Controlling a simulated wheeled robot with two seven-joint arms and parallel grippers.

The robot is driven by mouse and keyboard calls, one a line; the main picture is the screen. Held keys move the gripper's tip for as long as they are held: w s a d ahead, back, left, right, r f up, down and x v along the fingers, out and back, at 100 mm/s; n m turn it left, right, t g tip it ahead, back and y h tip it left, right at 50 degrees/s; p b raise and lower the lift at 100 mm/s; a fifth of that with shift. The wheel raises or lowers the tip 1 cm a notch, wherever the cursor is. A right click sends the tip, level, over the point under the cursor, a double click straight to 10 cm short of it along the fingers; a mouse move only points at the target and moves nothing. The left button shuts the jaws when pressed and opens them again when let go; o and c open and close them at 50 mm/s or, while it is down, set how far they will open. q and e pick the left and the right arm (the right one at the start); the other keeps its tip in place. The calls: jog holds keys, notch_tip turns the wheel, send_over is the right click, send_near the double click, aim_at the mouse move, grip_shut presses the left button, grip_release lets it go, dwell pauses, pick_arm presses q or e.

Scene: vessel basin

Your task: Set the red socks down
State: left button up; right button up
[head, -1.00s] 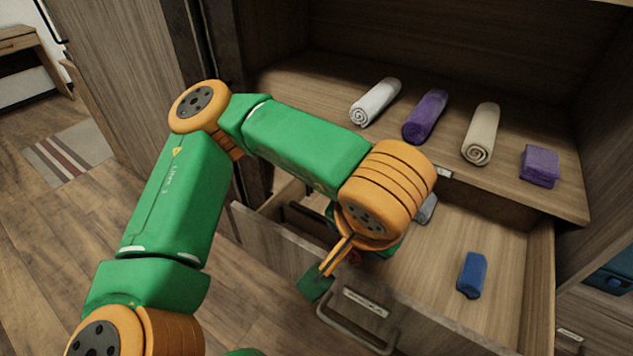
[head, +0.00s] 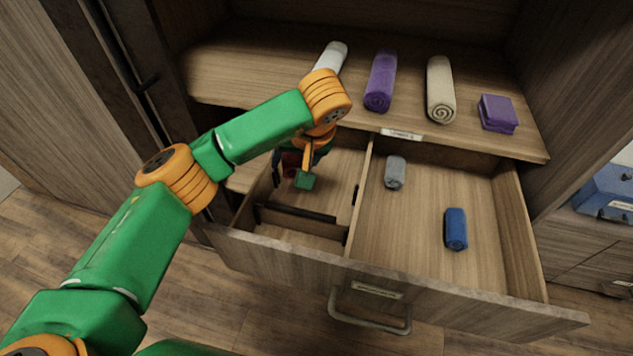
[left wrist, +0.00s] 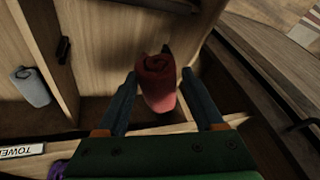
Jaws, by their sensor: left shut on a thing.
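The red socks (left wrist: 158,82) are a rolled bundle between the two dark fingers of my left gripper (left wrist: 157,92) in the left wrist view. My left gripper (head: 289,172) is shut on them, low over the back of the drawer's left compartment (head: 335,180). In the head view only a small dark red patch of the socks (head: 291,163) shows behind the gripper and wrist. I cannot tell whether they touch the drawer floor. My right gripper is not in view.
The open drawer's right compartment holds grey rolled socks (head: 395,172) and blue rolled socks (head: 456,229). A divider and a dark crossbar (head: 297,212) bound the left compartment. White, purple and beige towel rolls (head: 440,90) and a folded purple cloth (head: 497,114) lie on the shelf above.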

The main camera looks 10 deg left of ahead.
pick_arm(q)
jog(key=f, duration=1)
jog(key=shift+a+f, duration=0.2)
jog(key=shift+f, duration=0.4)
jog(key=shift+f, duration=0.2)
jog(key=o, duration=1.3)
jog(key=shift+r, duration=0.15)
